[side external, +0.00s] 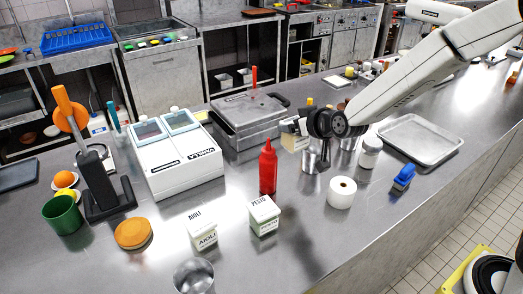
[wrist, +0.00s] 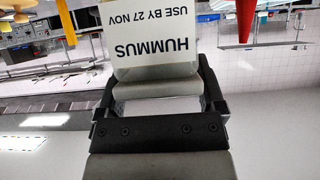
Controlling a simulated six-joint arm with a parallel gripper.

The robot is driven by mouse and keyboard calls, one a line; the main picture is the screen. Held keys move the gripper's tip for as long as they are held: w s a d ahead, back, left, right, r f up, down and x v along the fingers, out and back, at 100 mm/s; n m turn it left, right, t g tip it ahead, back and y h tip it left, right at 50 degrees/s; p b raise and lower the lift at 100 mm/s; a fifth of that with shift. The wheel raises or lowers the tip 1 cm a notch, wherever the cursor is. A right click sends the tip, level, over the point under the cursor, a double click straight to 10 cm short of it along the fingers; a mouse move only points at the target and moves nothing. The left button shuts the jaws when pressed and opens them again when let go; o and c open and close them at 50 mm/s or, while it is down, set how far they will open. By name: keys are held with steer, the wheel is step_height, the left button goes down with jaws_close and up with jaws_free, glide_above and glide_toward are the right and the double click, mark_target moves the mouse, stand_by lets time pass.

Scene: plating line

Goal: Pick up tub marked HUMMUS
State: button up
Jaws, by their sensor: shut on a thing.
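The tub marked HUMMUS (wrist: 155,52) is white and fills the top middle of the wrist view, its label upside down and reading HUMMUS, USE BY 27 NOV. My gripper (wrist: 160,88) is shut on it. In the side external view the tub (side external: 292,140) is a pale block at the tip of my gripper (side external: 308,128), raised above the steel counter. My gripper and arm hide part of it there. Two similar white tubs stand on the counter, marked PESTO (side external: 264,215) and AIOLI (side external: 202,231).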

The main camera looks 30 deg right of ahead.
steer(key=shift+s+r, duration=0.2)
steer(key=shift+s, duration=0.15)
stand_by(0.5)
